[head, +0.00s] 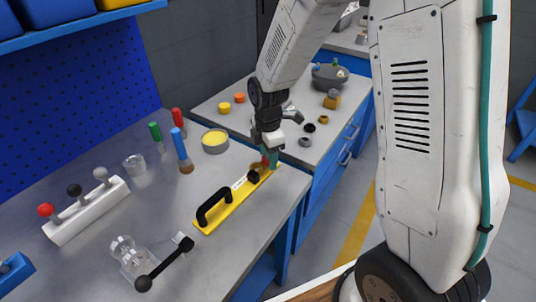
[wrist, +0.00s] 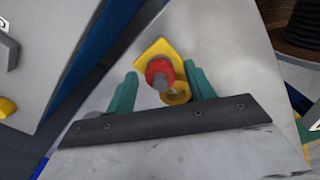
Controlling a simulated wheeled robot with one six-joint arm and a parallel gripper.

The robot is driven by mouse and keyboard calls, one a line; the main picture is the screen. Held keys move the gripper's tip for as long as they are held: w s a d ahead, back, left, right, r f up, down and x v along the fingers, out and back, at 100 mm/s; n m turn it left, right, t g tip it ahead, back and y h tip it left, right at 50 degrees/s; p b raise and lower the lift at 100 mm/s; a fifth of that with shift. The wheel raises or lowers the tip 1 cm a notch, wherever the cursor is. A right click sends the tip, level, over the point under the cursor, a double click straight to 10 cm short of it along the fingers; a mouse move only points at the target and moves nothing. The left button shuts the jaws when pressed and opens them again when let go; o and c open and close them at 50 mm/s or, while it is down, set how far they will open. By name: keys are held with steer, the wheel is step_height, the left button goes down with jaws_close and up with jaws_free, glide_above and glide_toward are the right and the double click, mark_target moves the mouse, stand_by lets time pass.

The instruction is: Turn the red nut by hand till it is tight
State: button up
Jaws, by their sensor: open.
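The red nut (wrist: 160,73) sits at the end of a yellow plate (wrist: 157,50) in the wrist view, with a brass-coloured ring (wrist: 177,93) beside it. My gripper (wrist: 163,82) is open, its two teal fingers standing on either side of the nut with gaps, apart from it. In the head view my gripper (head: 270,160) points down over the far end of the yellow bar (head: 232,203). The bar carries a black handle (head: 213,205) and a black knob (head: 253,177). My fingers largely hide the nut there.
On the bench, a blue-handled tool (head: 180,148), a yellow-filled round tin (head: 215,141), a white lever box (head: 87,211) and a clear clamp with black lever (head: 135,257) stand left of the bar. A second grey table (head: 285,95) with small parts lies behind.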

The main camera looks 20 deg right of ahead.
mark_target(268, 157)
steer(key=shift+f, duration=0.1)
steer(key=c, duration=1)
steer(key=shift+m, duration=0.8)
steer(key=o, duration=1)
steer(key=shift+r, duration=3.95)
